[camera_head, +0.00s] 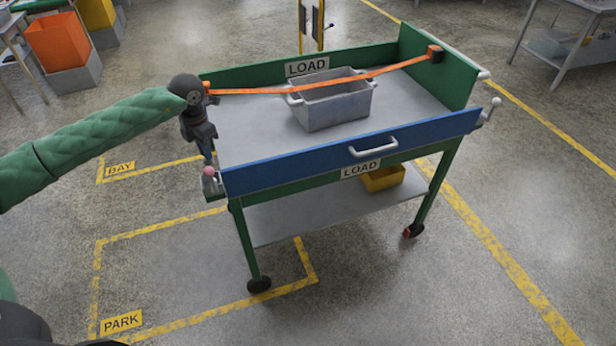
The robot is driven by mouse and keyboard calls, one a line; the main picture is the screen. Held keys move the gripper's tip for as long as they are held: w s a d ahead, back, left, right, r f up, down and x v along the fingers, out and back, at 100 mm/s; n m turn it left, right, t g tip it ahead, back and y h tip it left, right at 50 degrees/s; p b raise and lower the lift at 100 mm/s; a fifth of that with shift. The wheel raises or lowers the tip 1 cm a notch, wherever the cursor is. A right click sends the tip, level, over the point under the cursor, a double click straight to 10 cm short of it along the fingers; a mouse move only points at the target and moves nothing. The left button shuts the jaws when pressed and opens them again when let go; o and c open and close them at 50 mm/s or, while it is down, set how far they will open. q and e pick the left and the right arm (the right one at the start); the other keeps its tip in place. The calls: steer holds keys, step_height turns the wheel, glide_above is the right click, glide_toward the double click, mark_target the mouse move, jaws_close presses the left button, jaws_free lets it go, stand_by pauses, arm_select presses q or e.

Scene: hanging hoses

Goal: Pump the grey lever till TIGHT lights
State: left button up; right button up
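An orange strap (300,90) runs across the top of a green cart, over a grey bin (334,104). Its right end meets a small black and orange fitting (435,54) on the cart's end wall. Its left end reaches the cart's left end, beside my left wrist. My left gripper (209,158) points down there, just above a small pink knob (209,171) on a grey bracket. Whether it touches the knob, and whether its fingers are open, I cannot tell. I cannot make out the grey lever or a TIGHT light; my arm covers that end. My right gripper is not in view.
The cart's blue front board (300,166) has a white handle (373,147). A grey-knobbed latch (489,110) sits at its right corner. A yellow bin (383,178) is on the lower shelf (320,207). Yellow lines mark PARK (121,322) and BAY; floor around is clear.

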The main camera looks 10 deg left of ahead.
arm_select(q)
steer(key=shift+w+r+p, duration=0.1)
steer(key=shift+r+p, duration=0.2)
steer(key=shift+r, duration=1.05)
steer(key=shift+w+a+r+p, duration=0.15)
steer(key=shift+w+a+r, duration=0.1)
steer(key=shift+r, duration=0.4)
steer(key=shift+w+a+r+p, duration=0.15)
steer(key=shift+w+r, duration=0.15)
steer(key=shift+r, duration=0.4)
steer(key=shift+w+a+r+p, duration=0.1)
steer(key=shift+w+a+r, duration=0.15)
steer(key=shift+r, duration=0.4)
steer(key=shift+d, duration=0.1)
step_height(320, 180, up, 5)
steer(key=shift+p, duration=0.75)
